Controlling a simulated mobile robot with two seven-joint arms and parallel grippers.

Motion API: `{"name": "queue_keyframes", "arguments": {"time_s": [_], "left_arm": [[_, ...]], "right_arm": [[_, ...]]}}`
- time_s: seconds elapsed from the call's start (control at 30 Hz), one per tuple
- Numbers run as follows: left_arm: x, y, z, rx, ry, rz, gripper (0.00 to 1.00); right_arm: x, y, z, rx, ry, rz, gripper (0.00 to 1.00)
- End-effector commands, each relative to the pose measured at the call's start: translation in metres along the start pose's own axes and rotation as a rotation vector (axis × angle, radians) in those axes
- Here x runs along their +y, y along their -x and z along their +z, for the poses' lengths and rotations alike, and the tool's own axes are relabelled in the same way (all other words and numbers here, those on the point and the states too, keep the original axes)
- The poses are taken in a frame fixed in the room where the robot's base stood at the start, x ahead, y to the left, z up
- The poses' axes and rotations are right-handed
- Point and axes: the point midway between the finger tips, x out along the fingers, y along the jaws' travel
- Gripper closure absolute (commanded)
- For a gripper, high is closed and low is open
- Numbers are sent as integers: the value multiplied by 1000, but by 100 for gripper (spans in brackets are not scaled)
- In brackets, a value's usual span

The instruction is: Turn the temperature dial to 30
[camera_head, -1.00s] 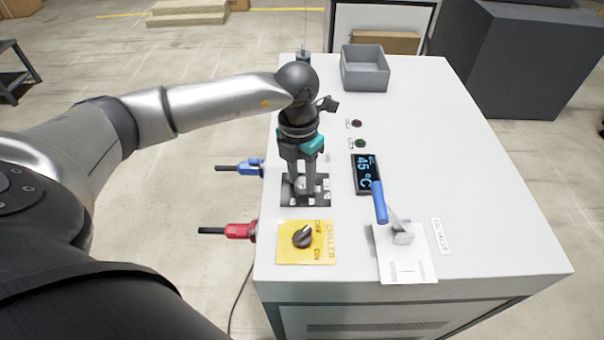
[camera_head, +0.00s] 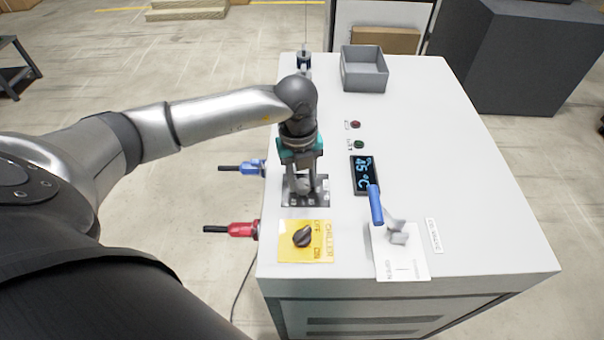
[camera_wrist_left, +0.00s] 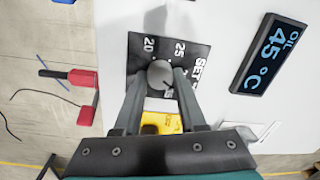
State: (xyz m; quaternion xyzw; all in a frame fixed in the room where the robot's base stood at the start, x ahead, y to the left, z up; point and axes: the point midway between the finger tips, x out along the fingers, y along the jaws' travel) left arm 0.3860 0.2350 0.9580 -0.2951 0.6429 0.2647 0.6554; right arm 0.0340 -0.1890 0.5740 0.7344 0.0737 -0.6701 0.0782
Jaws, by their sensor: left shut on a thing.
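The temperature dial (camera_wrist_left: 160,74) is a round grey knob on a dark plate (camera_wrist_left: 196,55) on the white cabinet top. The numbers 20 and 25 show on the plate in the left wrist view; the rest of the scale is partly hidden. My left gripper (camera_head: 303,188) points down over the plate and is shut on the dial, one finger on each side; it also shows in the left wrist view (camera_wrist_left: 160,84). The oil display (camera_head: 365,175) reads 45 °C, and it shows larger in the left wrist view (camera_wrist_left: 268,54). My right gripper is not in view.
A yellow chiller switch plate (camera_head: 320,250) lies in front of the dial. A blue-handled lever (camera_head: 376,205) stands to the right. Blue (camera_head: 250,167) and red (camera_head: 243,229) handles stick out left. A grey bin (camera_head: 364,70) sits at the back. The cabinet's right side is clear.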

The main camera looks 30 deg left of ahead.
Motion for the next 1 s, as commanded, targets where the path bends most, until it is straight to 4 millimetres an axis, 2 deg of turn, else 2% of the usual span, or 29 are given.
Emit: {"name": "queue_keyframes", "arguments": {"time_s": [0.2,0.5,1.0], "left_arm": [[-1,2,0,-9,197,-1,100],[-1,2,0,-20,404,-2,100],[-1,1,0,-27,522,-3,100]], "right_arm": [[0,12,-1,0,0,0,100],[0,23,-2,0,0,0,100],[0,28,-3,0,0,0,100]]}}
